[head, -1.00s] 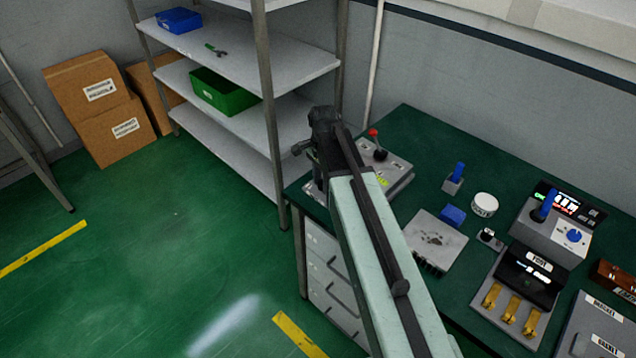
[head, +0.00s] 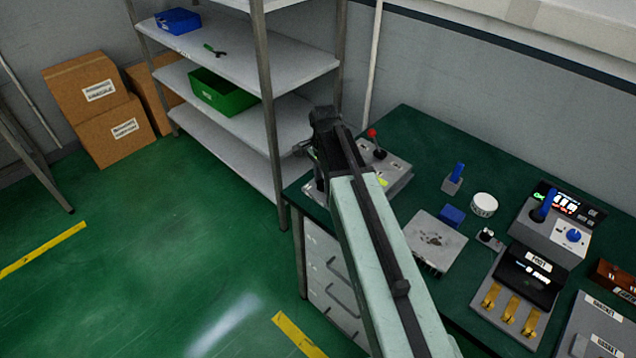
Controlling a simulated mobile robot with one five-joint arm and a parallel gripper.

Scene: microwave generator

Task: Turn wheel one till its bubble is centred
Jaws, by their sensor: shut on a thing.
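My gripper (head: 318,150) reaches over the left end of the green bench, above a grey panel (head: 398,167) with a red-tipped lever. The arm and wrist cover the left part of that panel. The fingertips and what they hold are mostly hidden behind the wrist. Wheel one and its bubble cannot be made out; a small yellow-green patch (head: 383,182) shows on the panel beside the arm. A grey plate (head: 436,242) with dark marks on top lies right of the arm.
On the bench (head: 425,125) stand a blue-handled block (head: 453,180), a white round tin (head: 484,205), a black box with brass levers (head: 527,278) and a grey unit with a blue knob (head: 573,236). A metal shelf rack (head: 225,55) stands close behind my gripper.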

